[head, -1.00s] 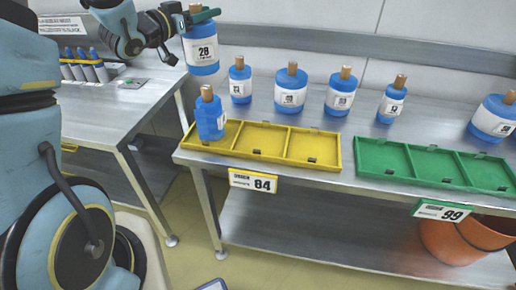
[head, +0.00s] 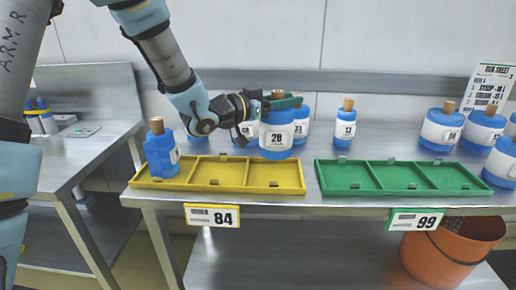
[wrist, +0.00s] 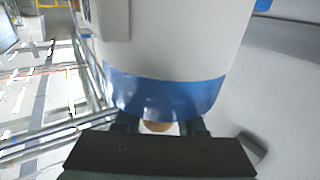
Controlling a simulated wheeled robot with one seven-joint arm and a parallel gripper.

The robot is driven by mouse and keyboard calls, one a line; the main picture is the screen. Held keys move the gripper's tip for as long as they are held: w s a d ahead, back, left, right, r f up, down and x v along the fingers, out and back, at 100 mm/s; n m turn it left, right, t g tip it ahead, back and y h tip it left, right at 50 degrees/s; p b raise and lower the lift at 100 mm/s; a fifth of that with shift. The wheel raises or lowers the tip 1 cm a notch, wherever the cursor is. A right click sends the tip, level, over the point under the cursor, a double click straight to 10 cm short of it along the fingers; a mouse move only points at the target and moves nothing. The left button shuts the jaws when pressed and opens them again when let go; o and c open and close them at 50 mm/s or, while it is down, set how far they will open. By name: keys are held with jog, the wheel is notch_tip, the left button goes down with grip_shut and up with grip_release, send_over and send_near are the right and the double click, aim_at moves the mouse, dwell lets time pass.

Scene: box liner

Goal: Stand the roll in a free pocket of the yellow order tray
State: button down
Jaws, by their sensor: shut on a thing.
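The roll marked 28 (head: 277,139) is blue with a white label and hangs upright in my gripper (head: 284,103). My gripper is shut on its top end. In the wrist view the roll (wrist: 175,55) fills the upper middle, with its blue end and brown core stub between the fingers (wrist: 160,126). The yellow order tray (head: 218,188), on the bench above sign 84, has three pockets in a row. A blue roll stands in the left pocket; the middle and right pockets are empty. The held roll appears just above or behind the right pocket; its exact height is unclear.
The blue roll (head: 160,155) with a brown core occupies the left pocket. A green tray (head: 400,178) with empty pockets lies to the right. Several rolls stand along the back, including a small one (head: 345,128). An orange bin (head: 450,255) sits below the bench at right.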

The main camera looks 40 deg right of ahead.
aim_at(262, 132)
jog(key=shift+f+p, duration=0.3)
jog(key=shift+f, duration=3.3)
jog(key=shift+f, duration=0.2)
jog(key=c, duration=0.5)
grip_release()
jog(key=shift+r, duration=0.15)
jog(key=a, duration=0.4)
jog(key=a+b, duration=0.1)
jog(key=a, duration=0.3)
jog(key=w+a+b, duration=0.1)
jog(key=a, duration=0.3)
jog(key=shift+w, duration=0.1)
